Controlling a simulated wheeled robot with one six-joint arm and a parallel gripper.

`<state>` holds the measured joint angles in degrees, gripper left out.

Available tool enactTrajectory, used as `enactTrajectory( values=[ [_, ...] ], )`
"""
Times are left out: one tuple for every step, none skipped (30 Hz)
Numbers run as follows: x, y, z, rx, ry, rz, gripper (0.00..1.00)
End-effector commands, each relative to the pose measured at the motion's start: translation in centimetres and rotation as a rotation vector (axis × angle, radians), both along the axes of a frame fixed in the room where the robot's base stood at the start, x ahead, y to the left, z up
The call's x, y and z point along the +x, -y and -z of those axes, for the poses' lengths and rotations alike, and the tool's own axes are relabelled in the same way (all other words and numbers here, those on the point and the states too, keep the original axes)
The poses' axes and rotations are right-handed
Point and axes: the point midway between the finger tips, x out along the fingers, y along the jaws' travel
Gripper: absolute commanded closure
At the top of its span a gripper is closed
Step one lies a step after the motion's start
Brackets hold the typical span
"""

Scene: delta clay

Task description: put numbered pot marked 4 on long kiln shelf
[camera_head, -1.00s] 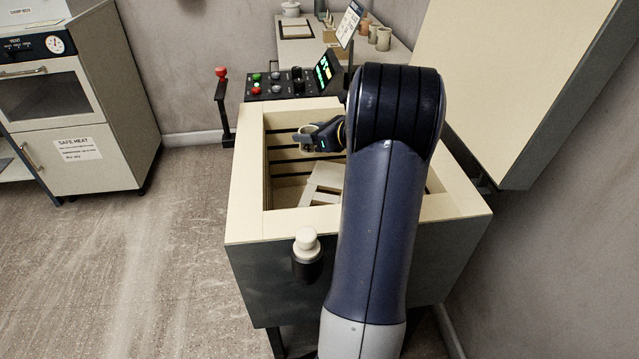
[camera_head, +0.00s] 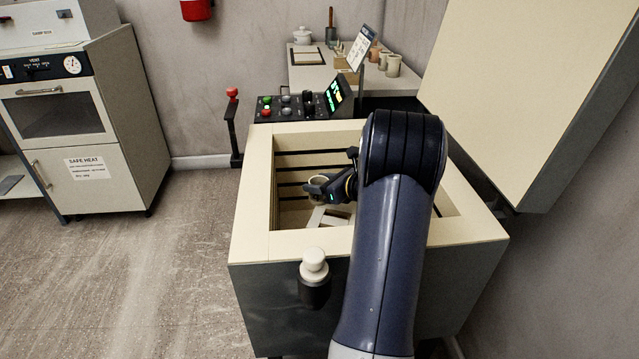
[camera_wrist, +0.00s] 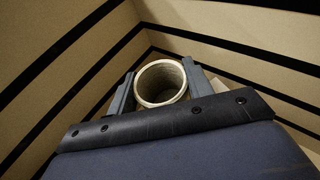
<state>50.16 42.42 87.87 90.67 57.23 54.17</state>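A small pale round pot (camera_head: 317,179) is between the fingers of my gripper (camera_head: 319,187), inside the open kiln (camera_head: 249,222). In the wrist view the pot (camera_wrist: 160,83) stands with its open mouth toward the camera, a finger against each side, so my gripper (camera_wrist: 158,88) looks shut on it. No number shows on the pot. Pale flat shelf pieces (camera_head: 328,217) lie lower in the kiln, below and nearer than the pot, partly hidden by my arm. I cannot tell which is the long shelf, nor whether the pot touches anything beneath.
The kiln's thick pale rim and slotted walls (camera_wrist: 65,60) surround the gripper. The raised lid (camera_head: 530,90) stands at the right. A control box (camera_head: 290,106) and a bench (camera_head: 325,76) with several pots are behind. Floor at the left is clear.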

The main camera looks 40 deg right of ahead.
Motion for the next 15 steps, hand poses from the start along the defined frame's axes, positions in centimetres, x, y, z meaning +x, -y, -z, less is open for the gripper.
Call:
enactTrajectory(
  values=[
    [-0.01, -0.01, 0.04, 0.000, 0.000, 0.000, 0.48],
    [0.00, -0.01, 0.03, 0.000, -0.001, 0.000, 0.46],
    [0.00, -0.01, 0.03, 0.000, -0.001, 0.000, 0.43],
    [0.00, -0.01, 0.03, 0.000, -0.001, 0.000, 0.40],
    [0.00, -0.01, 0.03, 0.000, -0.001, 0.000, 0.38],
    [0.00, -0.01, 0.03, 0.000, -0.001, 0.000, 0.34],
    [0.00, -0.01, 0.03, 0.000, -0.001, 0.000, 0.32],
    [0.00, -0.01, 0.03, 0.000, -0.001, 0.000, 0.30],
    [-0.01, -0.01, 0.02, 0.000, -0.001, 0.000, 0.30],
    [-0.01, -0.01, 0.02, 0.000, -0.001, 0.000, 0.30],
    [-0.01, -0.01, 0.02, 0.000, -0.001, 0.000, 0.30],
    [-0.01, -0.01, 0.02, 0.000, -0.001, 0.000, 0.30],
    [-0.01, -0.01, 0.02, 0.000, -0.001, 0.000, 0.30],
    [0.00, -0.01, 0.00, 0.000, -0.001, 0.000, 0.30],
    [0.00, -0.01, -0.09, 0.000, -0.001, 0.000, 0.30]
  ],
)
